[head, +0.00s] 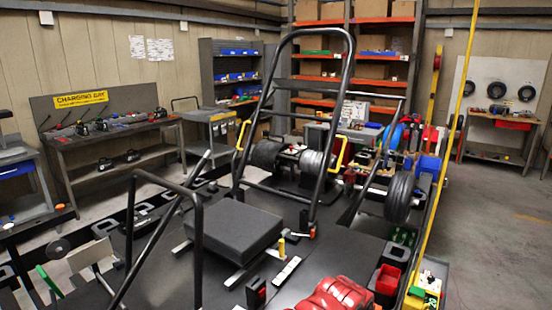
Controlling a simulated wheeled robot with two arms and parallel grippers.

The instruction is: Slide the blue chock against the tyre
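A black tyre (398,197) stands upright at the right of the kart stand. Another black tyre (266,154) sits on the left part of the kart's rear axle, with a silver wheel (312,163) beside it. I cannot pick out the blue chock with certainty. A blue block-like thing (429,166) shows behind the right tyre, but its shape is too small to tell. Neither of my grippers shows in the head view.
A black tubular frame (346,90) rises around the middle, near a dark grey padded block (228,232). Red gear (336,294) lies at the front edge, with red bins (388,279) beside it. A yellow pole (444,155) stands right. The floor at far right (495,225) is clear.

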